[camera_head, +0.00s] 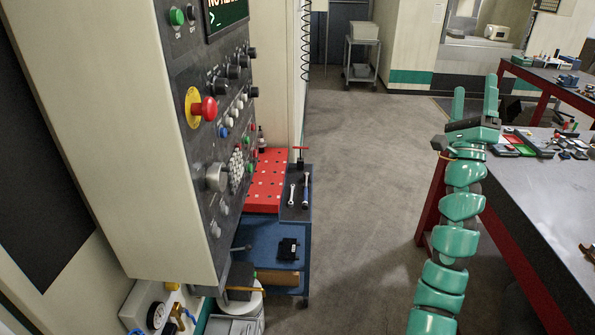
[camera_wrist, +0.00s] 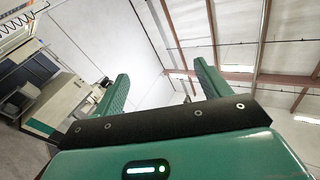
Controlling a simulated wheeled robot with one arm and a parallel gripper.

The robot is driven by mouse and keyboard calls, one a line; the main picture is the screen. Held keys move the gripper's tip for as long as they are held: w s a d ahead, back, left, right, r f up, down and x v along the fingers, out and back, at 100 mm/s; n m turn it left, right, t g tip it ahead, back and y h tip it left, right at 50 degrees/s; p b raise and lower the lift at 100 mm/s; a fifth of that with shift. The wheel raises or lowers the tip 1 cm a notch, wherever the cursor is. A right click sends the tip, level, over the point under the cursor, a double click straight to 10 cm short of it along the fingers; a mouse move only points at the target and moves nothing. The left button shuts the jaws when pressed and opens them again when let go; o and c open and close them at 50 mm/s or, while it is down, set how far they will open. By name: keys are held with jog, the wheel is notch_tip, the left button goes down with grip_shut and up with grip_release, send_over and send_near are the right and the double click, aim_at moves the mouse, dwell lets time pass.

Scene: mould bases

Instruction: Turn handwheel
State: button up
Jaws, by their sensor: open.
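A grey round handwheel (camera_head: 216,177) sits low on the dark face of the machine control panel (camera_head: 190,110), at the left in the head view. My gripper (camera_head: 475,92) is raised at the right in the head view, well apart from the handwheel, with its two green fingers pointing up. The gripper is open and empty. In the wrist view the two fingers (camera_wrist: 160,85) stand wide apart with only the ceiling and far walls beyond them. The handwheel does not show in the wrist view.
A red emergency stop button (camera_head: 207,109) and several knobs share the panel. A blue cart (camera_head: 270,228) with tools stands beyond it. A red-legged workbench (camera_head: 545,200) with small parts is right of my arm. The floor (camera_head: 355,170) between is clear.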

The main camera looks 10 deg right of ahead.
jog(key=w+a+n+t+y, duration=0.3)
jog(key=a+n+y, duration=0.5)
jog(key=y, duration=0.8)
jog(key=n+g+y, duration=0.6)
jog(key=g+y, duration=0.8)
jog(key=g, duration=0.8)
send_near(223, 178)
jog(key=p+x, duration=0.5)
jog(key=x, duration=0.4)
jog(key=shift+w+p, duration=0.15)
jog(key=shift+p, duration=0.2)
jog(key=c, duration=1)
